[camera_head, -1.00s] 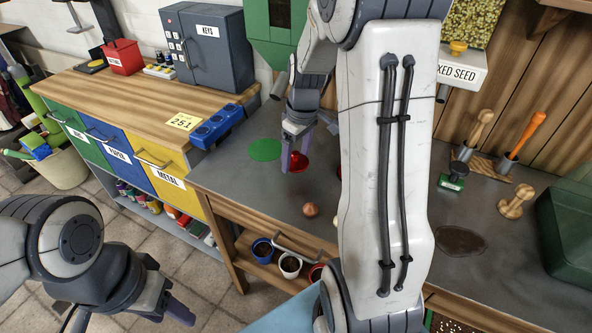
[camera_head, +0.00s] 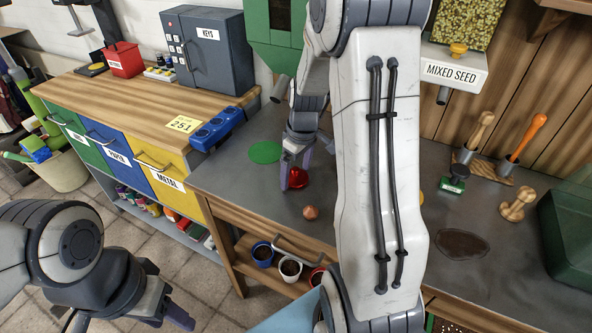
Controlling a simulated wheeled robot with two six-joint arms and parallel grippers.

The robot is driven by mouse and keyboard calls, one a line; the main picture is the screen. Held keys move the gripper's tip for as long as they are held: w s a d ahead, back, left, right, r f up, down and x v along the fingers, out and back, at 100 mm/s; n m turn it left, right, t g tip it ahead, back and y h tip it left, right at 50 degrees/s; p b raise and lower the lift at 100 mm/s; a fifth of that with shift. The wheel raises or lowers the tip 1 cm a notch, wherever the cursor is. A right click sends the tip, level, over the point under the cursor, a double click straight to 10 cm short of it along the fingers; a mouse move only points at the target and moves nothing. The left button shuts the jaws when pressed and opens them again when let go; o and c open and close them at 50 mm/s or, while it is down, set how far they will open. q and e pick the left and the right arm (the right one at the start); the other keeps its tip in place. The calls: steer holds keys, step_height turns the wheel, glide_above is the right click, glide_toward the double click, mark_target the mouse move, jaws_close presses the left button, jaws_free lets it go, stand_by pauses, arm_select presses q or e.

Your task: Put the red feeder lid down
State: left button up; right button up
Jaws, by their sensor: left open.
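The red feeder lid (camera_head: 299,178) is at the fingertips of my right gripper (camera_head: 294,174), low over the grey bench top, right of and nearer than the green round patch (camera_head: 265,152). The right fingers look closed on it, partly covering it; whether its underside touches the bench I cannot tell. My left gripper (camera_head: 176,314) is open and empty at the lower left, over the floor, away from the bench.
A small brown ball (camera_head: 311,212) lies on the bench (camera_head: 245,185) just in front of the lid. My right arm hides the bench's middle. A green feeder (camera_head: 276,25) hangs behind.

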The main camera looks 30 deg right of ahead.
mark_target(301, 179)
step_height(301, 179, up, 12)
steer(key=s+p, duration=0.1)
steer(key=s+a+n, duration=0.1)
steer(key=s+a, duration=0.3)
steer(key=a, duration=0.6)
steer(key=s+a+n, duration=0.1)
steer(key=s+a, duration=0.3)
steer(key=a, duration=0.5)
steer(key=s+a+f, duration=0.1)
steer(key=s+a, duration=0.2)
steer(key=s, duration=0.3)
steer(key=s+a+f+n+g, duration=0.1)
steer(key=s+a, duration=0.3)
steer(key=s, duration=0.3)
steer(key=shift+f+y, duration=0.3)
steer(key=shift+f, duration=0.05)
